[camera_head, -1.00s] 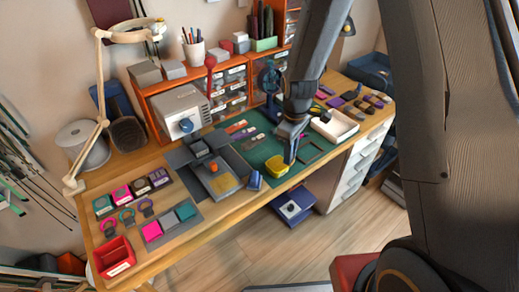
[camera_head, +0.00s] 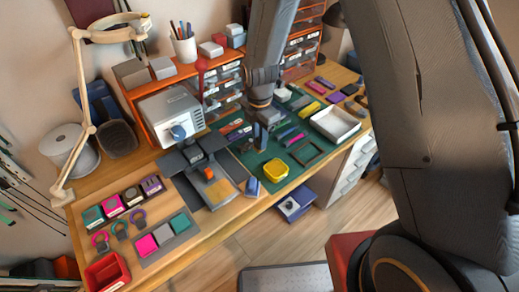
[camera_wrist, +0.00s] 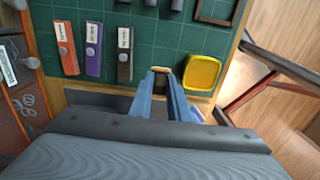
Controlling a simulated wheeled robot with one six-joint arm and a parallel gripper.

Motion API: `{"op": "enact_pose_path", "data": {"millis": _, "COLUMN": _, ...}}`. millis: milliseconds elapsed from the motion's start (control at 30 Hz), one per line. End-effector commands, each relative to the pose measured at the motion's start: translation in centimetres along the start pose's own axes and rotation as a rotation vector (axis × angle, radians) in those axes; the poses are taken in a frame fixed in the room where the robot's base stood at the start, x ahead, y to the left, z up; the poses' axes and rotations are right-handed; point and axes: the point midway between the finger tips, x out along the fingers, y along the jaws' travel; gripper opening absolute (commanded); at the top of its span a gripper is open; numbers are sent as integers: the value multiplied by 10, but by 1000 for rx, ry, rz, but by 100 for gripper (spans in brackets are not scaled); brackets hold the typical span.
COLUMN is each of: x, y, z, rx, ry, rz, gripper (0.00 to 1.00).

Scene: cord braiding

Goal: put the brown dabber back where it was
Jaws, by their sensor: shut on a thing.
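My gripper (camera_head: 260,142) is over the green cutting mat (camera_head: 236,153), just back and left of a yellow square tin. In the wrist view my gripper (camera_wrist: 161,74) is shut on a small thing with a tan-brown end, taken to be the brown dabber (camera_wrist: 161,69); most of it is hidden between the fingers.
The yellow tin (camera_head: 275,170) stands close to the fingers; it also shows in the wrist view (camera_wrist: 202,73). A white tray (camera_head: 335,123) is to the right. A grey machine (camera_head: 172,112) and an orange shelf stand behind.

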Motion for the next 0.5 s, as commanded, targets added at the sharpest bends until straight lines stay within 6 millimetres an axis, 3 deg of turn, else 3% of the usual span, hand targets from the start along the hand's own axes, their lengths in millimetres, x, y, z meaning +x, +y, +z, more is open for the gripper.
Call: {"op": "enact_pose_path", "data": {"millis": 500, "x": 49, "y": 0, "z": -1, "rx": 1, "ry": 0, "rz": -1, "gripper": 0}}
